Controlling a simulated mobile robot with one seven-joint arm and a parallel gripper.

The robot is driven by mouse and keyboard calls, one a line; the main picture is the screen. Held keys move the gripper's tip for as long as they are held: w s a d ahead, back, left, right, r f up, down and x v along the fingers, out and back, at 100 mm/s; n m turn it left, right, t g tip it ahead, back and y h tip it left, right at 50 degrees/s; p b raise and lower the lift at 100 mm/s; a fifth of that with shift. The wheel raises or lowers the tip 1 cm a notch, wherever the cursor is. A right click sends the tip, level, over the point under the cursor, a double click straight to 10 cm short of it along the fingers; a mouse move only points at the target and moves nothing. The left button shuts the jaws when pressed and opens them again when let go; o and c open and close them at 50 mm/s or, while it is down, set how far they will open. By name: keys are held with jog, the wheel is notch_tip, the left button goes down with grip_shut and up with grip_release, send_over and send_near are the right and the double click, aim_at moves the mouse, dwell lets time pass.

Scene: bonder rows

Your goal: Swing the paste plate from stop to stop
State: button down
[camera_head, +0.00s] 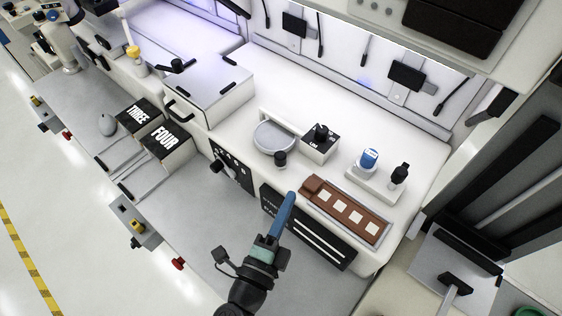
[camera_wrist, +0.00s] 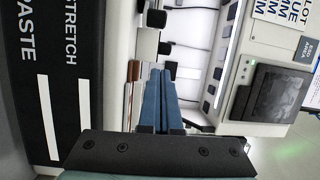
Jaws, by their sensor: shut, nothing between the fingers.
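A round grey plate (camera_head: 274,137) lies on the white worktop, with a black knob (camera_head: 280,159) at its front edge. It looks like the paste plate, but no label on it can be read. On the front of the bench is a black panel (camera_head: 272,205) with white slot lines; the wrist view shows it close by, lettered STRETCH and PASTE (camera_wrist: 72,75). My gripper (camera_head: 291,195) is shut and empty, its blue fingers in front of this panel, below and right of the round plate and apart from the knob. The fingers also show in the wrist view (camera_wrist: 160,75).
A brown tray (camera_head: 317,196) with white squares lies right of my fingertips. Behind it stand a blue-capped jar (camera_head: 369,158) and a dark bottle (camera_head: 399,175). A black-topped box (camera_head: 321,144) sits beside the round plate. A dial panel (camera_head: 230,168) is to the left.

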aim_at(282, 177)
jog(key=shift+m, duration=0.5)
jog(key=x, duration=0.6)
jog(key=f+p+x, duration=0.1)
jog(key=x, duration=0.2)
jog(key=shift+w+d, duration=0.1)
jog(key=shift+d, duration=0.25)
jog(key=a, duration=0.1)
jog(key=a+p, duration=0.1)
jog(key=shift+w+a, duration=0.3)
jog(key=shift+a, duration=0.6)
jog(key=shift+s+a, duration=0.1)
jog(key=shift+a, duration=0.65)
